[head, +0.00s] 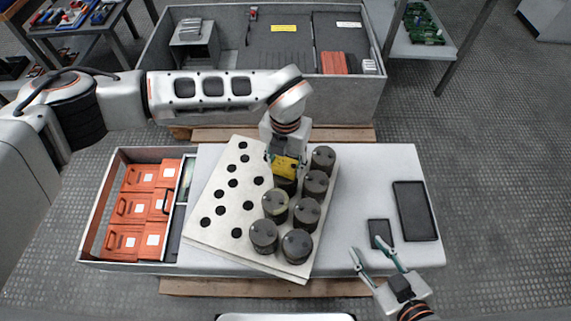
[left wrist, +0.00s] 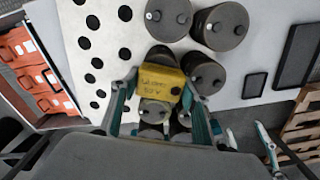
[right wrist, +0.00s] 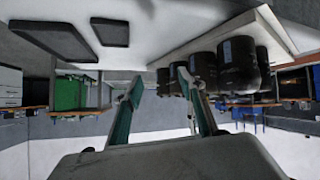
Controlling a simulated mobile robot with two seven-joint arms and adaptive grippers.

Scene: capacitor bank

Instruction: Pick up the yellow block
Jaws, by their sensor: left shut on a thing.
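The yellow block (head: 285,166) has dark lettering on its face. In the head view it is at the far end of a row of dark capacitors (head: 264,236) on a white perforated plate (head: 216,234). My left gripper (head: 288,162) is shut on the yellow block, one finger on each side. The left wrist view shows the block (left wrist: 160,82) between the fingers, over a capacitor; whether it touches that capacitor I cannot tell. My right gripper (head: 377,262) is open and empty at the lower right. The right wrist view shows its fingers (right wrist: 160,88) apart, with capacitors beyond.
Orange cases (head: 129,208) sit in a box left of the plate. A small dark pad (head: 380,233) and a larger dark tray (head: 415,211) lie on the white table at right. A grey bin (head: 375,103) stands behind. The table's back right is clear.

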